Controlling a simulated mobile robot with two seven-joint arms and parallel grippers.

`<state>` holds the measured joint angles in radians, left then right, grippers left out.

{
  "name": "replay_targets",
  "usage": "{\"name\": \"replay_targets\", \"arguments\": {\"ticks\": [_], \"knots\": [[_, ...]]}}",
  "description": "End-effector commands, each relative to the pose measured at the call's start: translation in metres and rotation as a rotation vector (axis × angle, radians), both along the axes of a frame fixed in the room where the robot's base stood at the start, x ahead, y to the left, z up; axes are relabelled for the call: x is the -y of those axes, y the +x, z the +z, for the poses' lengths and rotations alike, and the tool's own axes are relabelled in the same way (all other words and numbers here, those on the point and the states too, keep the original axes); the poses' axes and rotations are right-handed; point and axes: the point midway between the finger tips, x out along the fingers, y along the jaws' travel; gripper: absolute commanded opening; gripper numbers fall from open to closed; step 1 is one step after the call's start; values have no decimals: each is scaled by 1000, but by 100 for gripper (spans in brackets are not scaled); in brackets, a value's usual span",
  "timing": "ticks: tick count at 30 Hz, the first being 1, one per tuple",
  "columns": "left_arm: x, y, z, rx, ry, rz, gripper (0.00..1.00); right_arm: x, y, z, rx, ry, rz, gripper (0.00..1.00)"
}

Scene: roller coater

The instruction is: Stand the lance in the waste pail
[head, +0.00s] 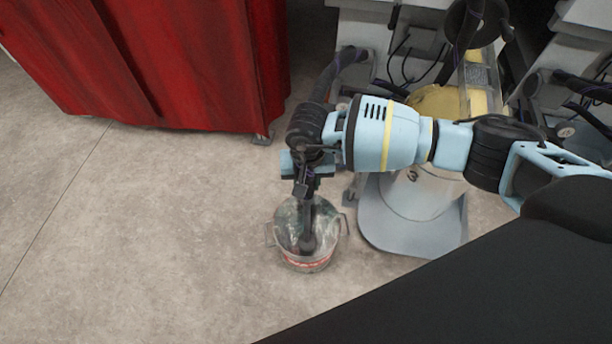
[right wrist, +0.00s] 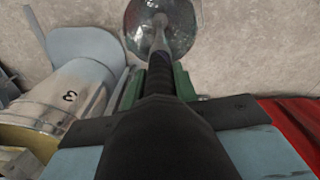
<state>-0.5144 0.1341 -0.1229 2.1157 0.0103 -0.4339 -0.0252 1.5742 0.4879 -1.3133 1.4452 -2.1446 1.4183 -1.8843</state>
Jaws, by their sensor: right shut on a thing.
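The waste pail (head: 288,249) is a small grey metal bucket with side handles, a red band and a crumpled lining, standing on the floor. My right gripper (head: 304,184) is above the pail and shut on the dark lance (head: 308,217). The lance points steeply down from the jaws, and its lower end overlaps the pail's mouth. In the right wrist view the lance (right wrist: 160,75) runs from the bottom centre to the pail (right wrist: 185,28), its paler tip over the lining. Whether the tip touches the bottom cannot be told. My left gripper is out of view.
A red curtain-like cover (head: 170,60) stands to the left. A pale cylinder on a grey base (head: 412,232) stands close to the pail's right. Machine cabinets with cables (head: 410,50) are behind. The floor left of the pail is clear.

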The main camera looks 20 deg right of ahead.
Motion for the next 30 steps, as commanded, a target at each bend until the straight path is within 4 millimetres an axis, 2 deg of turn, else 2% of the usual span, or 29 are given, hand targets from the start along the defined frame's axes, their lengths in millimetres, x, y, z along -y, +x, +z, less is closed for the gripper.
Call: {"name": "replay_targets", "arguments": {"ticks": [3,9,30], "knots": [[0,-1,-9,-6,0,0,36,0,1,-13,0,1,-1,0],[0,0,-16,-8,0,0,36,0,1,-24,2,2,0,0],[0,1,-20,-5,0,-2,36,0,1,-30,2,2,0,0]]}}
